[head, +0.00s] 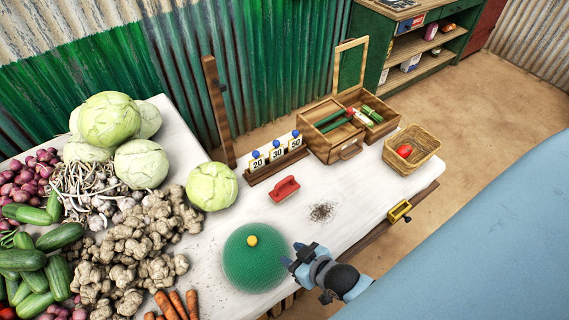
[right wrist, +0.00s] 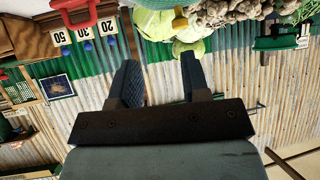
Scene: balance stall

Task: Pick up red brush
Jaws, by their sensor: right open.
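The red brush (head: 284,189) lies on the white table top in the head view, in front of the row of number cards. It also shows at the top left of the right wrist view (right wrist: 76,14). My right gripper (head: 297,256) is at the table's near side, beside the green dome and apart from the brush. In the right wrist view its two fingers (right wrist: 160,75) stand apart with nothing between them. My left gripper is not in view.
A green dome (head: 254,264) with a yellow knob stands left of my right gripper. A dark crumb pile (head: 321,212) lies right of the brush. Cabbage (head: 212,187), ginger and carrots fill the left. A wooden box (head: 333,139) and wicker basket (head: 424,146) stand at the right.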

